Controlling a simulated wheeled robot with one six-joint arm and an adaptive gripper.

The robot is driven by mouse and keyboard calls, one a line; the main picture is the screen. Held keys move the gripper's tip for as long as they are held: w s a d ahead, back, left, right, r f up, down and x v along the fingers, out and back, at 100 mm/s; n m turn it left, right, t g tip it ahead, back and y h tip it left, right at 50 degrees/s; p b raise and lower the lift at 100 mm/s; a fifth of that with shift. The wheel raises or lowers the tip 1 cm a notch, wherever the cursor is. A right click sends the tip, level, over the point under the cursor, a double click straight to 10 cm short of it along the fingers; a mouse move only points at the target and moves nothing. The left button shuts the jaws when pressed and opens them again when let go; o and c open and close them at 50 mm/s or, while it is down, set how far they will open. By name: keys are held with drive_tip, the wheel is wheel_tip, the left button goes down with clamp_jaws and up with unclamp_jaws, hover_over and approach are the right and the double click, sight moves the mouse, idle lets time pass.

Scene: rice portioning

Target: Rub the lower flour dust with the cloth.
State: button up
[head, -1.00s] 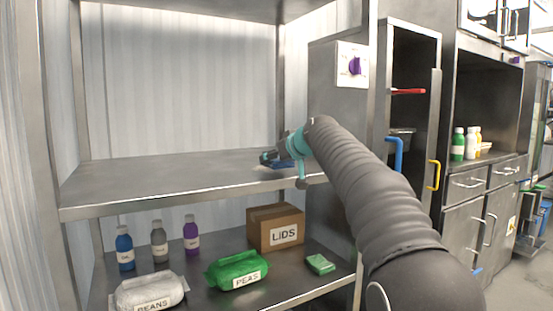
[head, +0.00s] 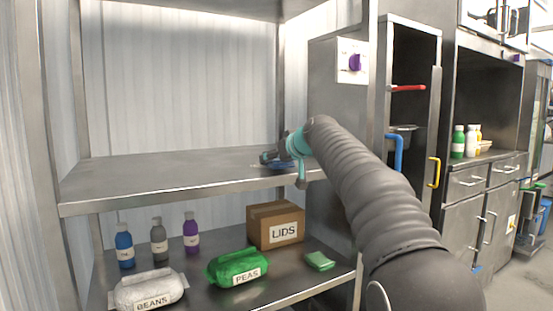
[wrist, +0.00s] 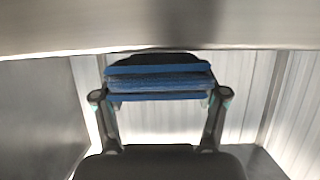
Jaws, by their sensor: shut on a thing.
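The blue cloth (wrist: 160,83) is folded in layers between the fingers of my gripper (wrist: 160,96) in the wrist view. In the head view my gripper (head: 272,158) is at the right part of the middle steel shelf, low over its surface. Some blue of the cloth shows beneath it, but I cannot tell whether it touches the shelf. A faint pale mark, perhaps flour dust (head: 256,166), lies just left of the gripper. The gripper and arm may hide more of it.
The middle shelf (head: 150,180) is clear to the left. On the shelf below are bottles (head: 159,243), a beans bag (head: 150,289), a peas bag (head: 238,267), a LIDS box (head: 276,226) and a green item (head: 320,261). A steel cabinet (head: 335,110) stands right.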

drive_tip(key=shift+f+b, duration=0.4)
drive_tip(key=shift+f, duration=0.1)
